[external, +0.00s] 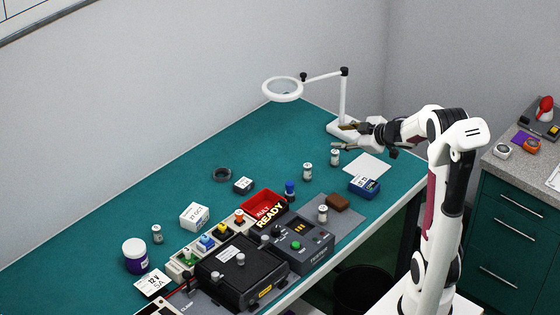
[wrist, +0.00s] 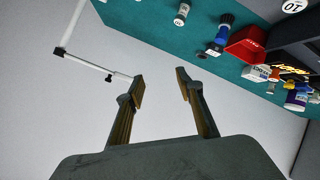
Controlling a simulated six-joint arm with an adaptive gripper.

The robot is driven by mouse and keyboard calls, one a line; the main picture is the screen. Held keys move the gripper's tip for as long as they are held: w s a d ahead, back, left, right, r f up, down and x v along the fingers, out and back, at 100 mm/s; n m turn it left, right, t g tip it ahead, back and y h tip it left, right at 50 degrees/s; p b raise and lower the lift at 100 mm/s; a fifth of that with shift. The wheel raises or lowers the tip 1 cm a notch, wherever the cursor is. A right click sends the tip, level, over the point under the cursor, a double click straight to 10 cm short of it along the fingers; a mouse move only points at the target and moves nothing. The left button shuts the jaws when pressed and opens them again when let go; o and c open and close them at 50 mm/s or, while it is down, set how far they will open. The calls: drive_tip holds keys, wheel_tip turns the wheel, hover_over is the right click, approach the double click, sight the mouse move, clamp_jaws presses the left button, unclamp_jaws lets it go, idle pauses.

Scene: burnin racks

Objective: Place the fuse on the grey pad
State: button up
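Several small cylinders with metal ends and white labels look like fuses. One fuse (external: 335,158) stands upright just below my gripper (external: 345,137) in the picture, and another (external: 307,172) stands a little to its left. A third such cylinder (external: 323,214) stands on the grey pad (external: 346,219), beside a brown block (external: 337,202). One more (external: 157,234) stands far left. My gripper is open and empty, above the bench near the lamp; its two fingers are spread in the wrist view (wrist: 160,88). A labelled cylinder (wrist: 182,13) shows at the top there.
A white magnifier lamp (external: 343,100) stands close behind my gripper. A white sheet (external: 367,165) and blue box (external: 364,187) lie at the right edge. A red READY tray (external: 263,204), blue-capped bottle (external: 290,190), and black tester (external: 303,246) are nearer. Teal bench left of centre is mostly free.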

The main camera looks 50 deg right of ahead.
drive_tip(key=s+a+r+m+g+h, duration=0.2)
drive_tip(key=s+a+r+m+h, duration=0.25)
drive_tip(key=s+a+r, duration=0.35)
drive_tip(key=s+a+f+m+g+y, duration=0.1)
drive_tip(key=s+a+f+g+y, duration=0.1)
drive_tip(key=s+a, duration=0.5)
drive_tip(key=s+a+f+m+g+y, duration=0.1)
drive_tip(key=s+a+f, duration=0.4)
drive_tip(key=s, duration=0.8)
drive_tip(key=a+g+y, duration=0.1)
drive_tip(key=a+y, duration=0.1)
drive_tip(key=a, duration=0.1)
drive_tip(key=shift+s+a, duration=0.2)
drive_tip(key=shift+s, duration=0.15)
